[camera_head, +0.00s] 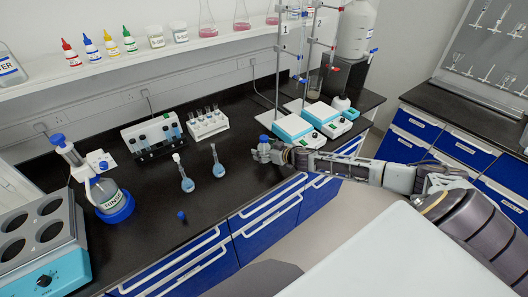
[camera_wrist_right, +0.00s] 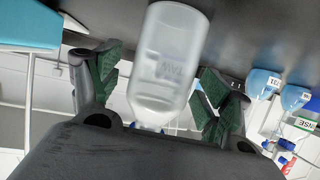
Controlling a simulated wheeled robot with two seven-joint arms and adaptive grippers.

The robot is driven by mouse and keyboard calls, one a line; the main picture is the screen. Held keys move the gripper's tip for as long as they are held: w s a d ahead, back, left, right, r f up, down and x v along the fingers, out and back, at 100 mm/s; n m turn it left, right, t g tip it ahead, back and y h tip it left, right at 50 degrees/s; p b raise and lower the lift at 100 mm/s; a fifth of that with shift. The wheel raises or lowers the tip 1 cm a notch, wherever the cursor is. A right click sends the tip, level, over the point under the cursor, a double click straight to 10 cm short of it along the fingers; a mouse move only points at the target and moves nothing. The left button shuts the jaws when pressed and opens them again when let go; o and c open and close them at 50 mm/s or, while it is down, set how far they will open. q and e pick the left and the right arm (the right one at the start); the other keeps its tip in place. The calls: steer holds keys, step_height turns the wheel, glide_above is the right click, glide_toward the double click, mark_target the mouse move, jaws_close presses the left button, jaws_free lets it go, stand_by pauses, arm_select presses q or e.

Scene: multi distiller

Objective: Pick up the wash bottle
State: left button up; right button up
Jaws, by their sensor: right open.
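The wash bottle (camera_wrist_right: 168,60) is a translucent white bottle with faint lettering. It appears upside down in the right wrist view, between the two green-padded fingers of my right gripper (camera_wrist_right: 160,78). The fingers are open, with visible gaps on both sides of the bottle. In the head view my right gripper (camera_head: 264,153) is at the black bench, right of the two flasks. A small blue top (camera_head: 263,138) shows just above it, probably the bottle's; the rest there is mostly hidden by the gripper. My left gripper is not in view.
Two blue-liquid flasks (camera_head: 187,184) stand left of the gripper. Teal-and-white stirrers (camera_head: 293,128) with metal stands are close on its right. A tube rack (camera_head: 207,124) is behind. A small blue stopper (camera_head: 181,215) lies near the front edge.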

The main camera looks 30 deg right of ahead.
mark_target(264, 137)
steer(key=c, duration=0.9)
steer(key=shift+o, duration=0.2)
steer(key=shift+r, duration=0.15)
steer(key=shift+r+p, duration=0.35)
steer(key=shift+r, duration=4.55)
steer(key=shift+w+r, duration=0.1)
